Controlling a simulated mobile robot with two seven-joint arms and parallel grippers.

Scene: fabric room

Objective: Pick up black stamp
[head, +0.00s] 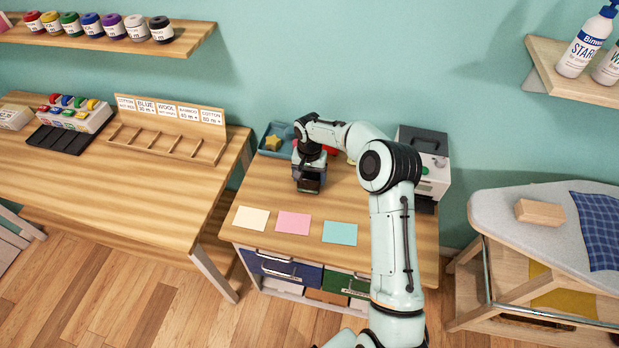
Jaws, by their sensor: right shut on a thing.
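My right arm reaches over the small wooden table from the lower right in the head view. My right gripper (309,184) points down above the tabletop, behind the coloured cards. It is shut on a small dark thing that looks like the black stamp; the fingers and wrist hide most of it. I cannot tell whether it touches the table. My left gripper is not in view.
Cream (251,218), pink (293,223) and cyan (340,233) cards lie along the table's front. A blue tray (267,150) with a yellow star stands at the back. A white-and-black machine (433,180) stands at the right back. Shelves hang above.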

